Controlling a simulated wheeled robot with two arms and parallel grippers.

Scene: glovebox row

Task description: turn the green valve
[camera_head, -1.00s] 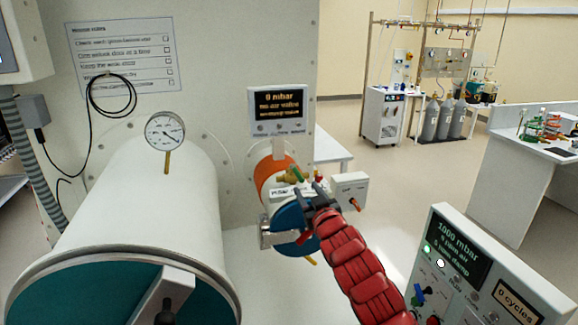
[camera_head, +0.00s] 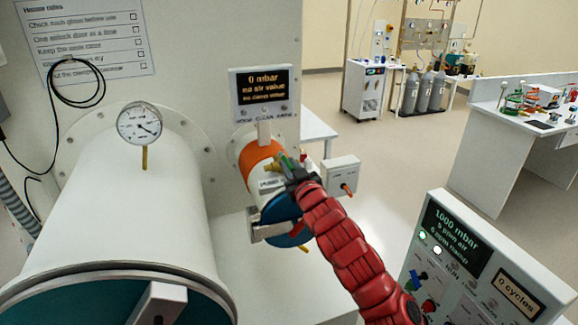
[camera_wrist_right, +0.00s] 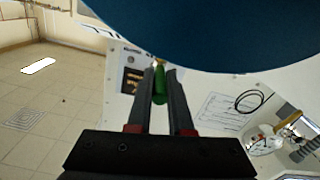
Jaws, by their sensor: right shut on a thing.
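The green valve (camera_head: 285,159) is a small green handle on a brass fitting at the top of the small orange-banded antechamber (camera_head: 258,157). My right gripper (camera_head: 290,168) is at this handle, its arm reaching in from the lower right. In the right wrist view, the green handle (camera_wrist_right: 159,85) stands between the two dark fingers (camera_wrist_right: 160,92), which are shut on it. The fingers hide part of the handle in the head view. My left gripper is out of view.
A large white cylinder (camera_head: 120,210) with a round gauge (camera_head: 139,123) fills the left. A small display (camera_head: 263,88) stands above the antechamber. A control panel (camera_head: 480,265) stands at the lower right. A blue round door (camera_wrist_right: 215,30) hangs close above the fingers.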

